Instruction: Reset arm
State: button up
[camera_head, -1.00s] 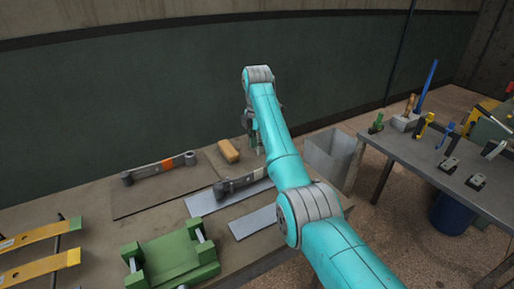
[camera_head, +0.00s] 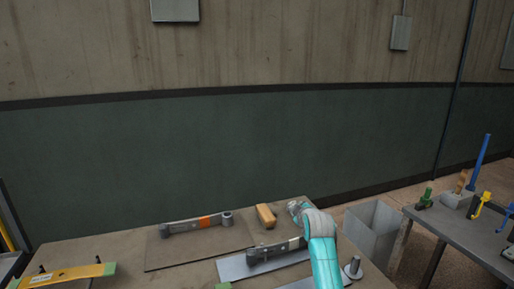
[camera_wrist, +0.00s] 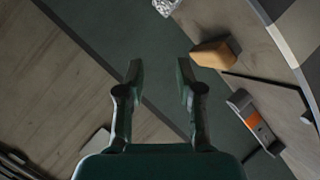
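My gripper (camera_wrist: 160,78) shows in the wrist view with its two dark fingers apart and nothing between them. In the head view my teal arm rises from the bottom edge, and its top end is beside the brown block at the workbench's right part. The fingers cannot be made out in the head view.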

jog(key=s+d+m+t, duration=0.2)
jog(key=s+m+t, duration=0.7)
jog(key=s, duration=1.8)
jog(key=s+f+g, duration=0.1)
jog(key=s+f, duration=0.3)
jog(key=s, duration=0.5)
jog(key=s+f+m+g, duration=0.1)
jog(key=s+f, duration=0.4)
jog(key=s, duration=0.4)
jog(key=s+f+g, duration=0.1)
jog(key=s+f, duration=0.3)
jog(key=s, duration=0.4)
jog(key=s+r+m+g, duration=0.1)
jog(key=s+g, duration=0.3)
jog(key=s, duration=1.5)
jog(key=shift+s+d+r, duration=0.2)
jog(key=shift+s+r, duration=0.05)
jog(key=shift+s, duration=0.15)
jog(key=shift+o, duration=1.3)
